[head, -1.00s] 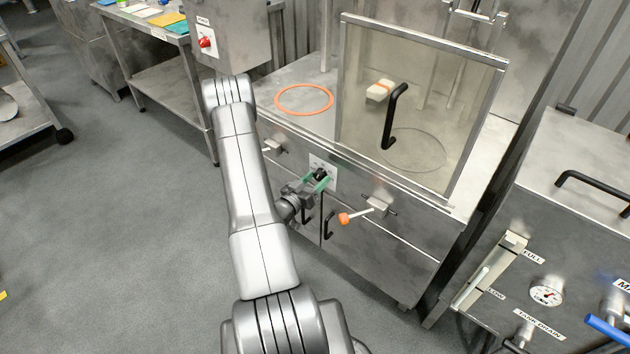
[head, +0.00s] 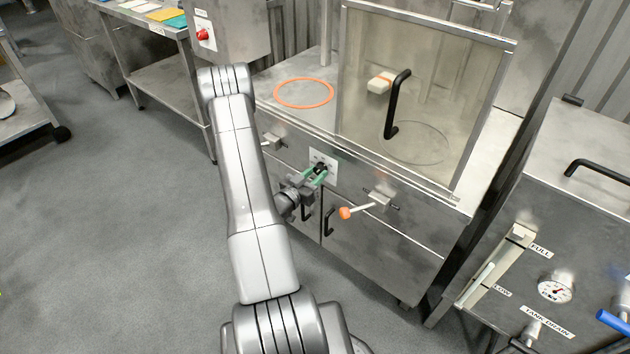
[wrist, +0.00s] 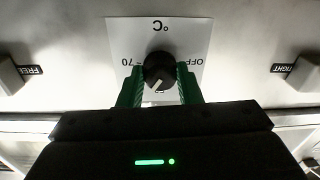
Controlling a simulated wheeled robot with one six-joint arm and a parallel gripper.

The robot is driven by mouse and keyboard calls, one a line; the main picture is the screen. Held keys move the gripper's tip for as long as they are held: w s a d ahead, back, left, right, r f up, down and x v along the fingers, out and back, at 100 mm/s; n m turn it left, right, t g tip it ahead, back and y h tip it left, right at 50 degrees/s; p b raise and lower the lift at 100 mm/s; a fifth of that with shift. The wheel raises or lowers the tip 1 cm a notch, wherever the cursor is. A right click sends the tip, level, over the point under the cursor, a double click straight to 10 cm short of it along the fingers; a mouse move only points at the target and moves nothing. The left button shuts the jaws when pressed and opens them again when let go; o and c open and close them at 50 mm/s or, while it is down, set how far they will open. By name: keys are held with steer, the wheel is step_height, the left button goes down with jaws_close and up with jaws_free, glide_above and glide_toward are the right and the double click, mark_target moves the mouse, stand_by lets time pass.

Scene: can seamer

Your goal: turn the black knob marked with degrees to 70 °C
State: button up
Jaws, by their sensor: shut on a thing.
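The black knob (wrist: 158,67) sits on a white plate (wrist: 118,38) on the steel front of the machine. In the wrist view the plate is upside down, with "°C" above the knob, "70" on the left and "OFF" on the right. A pale pointer line on the knob points down and slightly left in that view, not at the "70". My gripper (wrist: 160,76) has its green fingers on both sides of the knob and is shut on it. In the head view my gripper (head: 317,174) is at the plate, and the knob is small and partly covered.
A lever with an orange tip (head: 346,213) sticks out right of the knob. Black door handles (head: 329,222) are below. A clamp (head: 273,141) is to the left. In the wrist view, "FREE" (wrist: 31,70) and "TIGHT" (wrist: 282,68) labels flank the plate.

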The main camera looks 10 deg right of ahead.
steer(key=m+b, duration=0.3)
steer(key=b, duration=0.2)
steer(key=shift+f+m+b, duration=0.3)
steer(key=shift+f+m, duration=0.1)
steer(key=m+b, duration=0.4)
steer(key=b, duration=0.3)
steer(key=shift+w+m, duration=0.1)
steer(key=shift+m, duration=0.3)
steer(key=m+b, duration=0.3)
steer(key=b, duration=0.1)
steer(key=shift+r, duration=0.2)
steer(key=shift+r+m+h+b, duration=0.15)
steer(key=shift+m+h+b, duration=0.15)
steer(key=shift+m+b, duration=0.75)
steer(key=shift+a+r, duration=0.1)
steer(key=o, duration=1)
